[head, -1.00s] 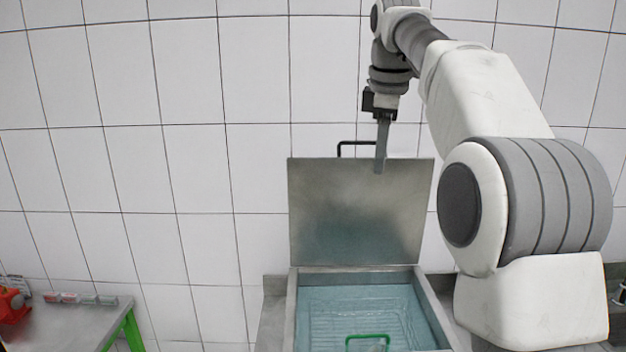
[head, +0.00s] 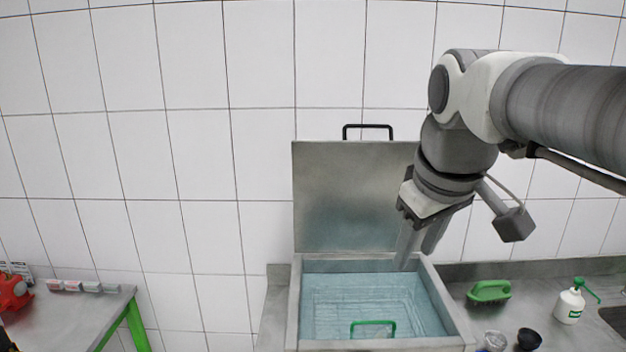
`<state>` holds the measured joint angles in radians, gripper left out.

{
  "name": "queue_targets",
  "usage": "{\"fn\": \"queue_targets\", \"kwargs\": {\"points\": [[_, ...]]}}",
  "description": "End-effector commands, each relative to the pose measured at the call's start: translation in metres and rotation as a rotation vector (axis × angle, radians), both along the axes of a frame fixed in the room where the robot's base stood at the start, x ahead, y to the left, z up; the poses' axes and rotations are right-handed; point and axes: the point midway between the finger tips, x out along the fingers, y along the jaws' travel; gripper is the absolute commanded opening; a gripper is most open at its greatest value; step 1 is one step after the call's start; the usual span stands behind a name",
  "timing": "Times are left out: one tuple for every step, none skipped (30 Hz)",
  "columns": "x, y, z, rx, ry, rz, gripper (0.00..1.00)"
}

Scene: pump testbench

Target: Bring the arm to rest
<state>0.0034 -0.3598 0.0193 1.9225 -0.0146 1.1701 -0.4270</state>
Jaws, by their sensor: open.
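My gripper (head: 415,246) is at the end of my arm, which reaches in from the right. It points down, with two grey fingers apart and nothing between them. It hangs in front of the right part of the raised metal lid (head: 345,200), near the right rim of the basin. I cannot tell whether the fingertips touch anything.
The open basin (head: 293,312) holds bluish liquid and a green-handled basket (head: 373,323). On the right counter are a green brush (head: 489,291), a white spray bottle (head: 570,303) and a black cup (head: 529,339). A table (head: 75,315) with a red pump (head: 12,292) stands left.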

Motion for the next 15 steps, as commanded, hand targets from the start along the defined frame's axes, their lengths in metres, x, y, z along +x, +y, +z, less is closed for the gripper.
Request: {"fn": "queue_targets", "kwargs": {"points": [[-0.013,-0.001,-0.013,0.017,-0.009,-0.036,0.45],[-0.019,-0.001,-0.021,0.027,-0.013,-0.059,0.45],[-0.028,-0.001,-0.030,0.043,-0.021,-0.090,0.45],[-0.034,-0.001,-0.038,0.055,-0.026,-0.113,0.45],[-0.041,-0.002,-0.045,0.066,-0.031,-0.137,0.45],[-0.049,-0.002,-0.055,0.081,-0.038,-0.167,0.45],[-0.055,-0.002,-0.063,0.094,-0.042,-0.191,0.45],[-0.061,-0.002,-0.071,0.106,-0.049,-0.214,0.45],[-0.069,-0.003,-0.082,0.120,-0.054,-0.242,0.45],[-0.075,-0.003,-0.089,0.131,-0.058,-0.263,0.45],[-0.080,-0.003,-0.097,0.142,-0.062,-0.282,0.45],[-0.086,-0.003,-0.105,0.155,-0.068,-0.307,0.45],[-0.090,-0.003,-0.112,0.165,-0.071,-0.323,0.45],[-0.094,-0.003,-0.117,0.172,-0.074,-0.337,0.45],[-0.098,-0.003,-0.123,0.184,-0.078,-0.355,0.45]]}}
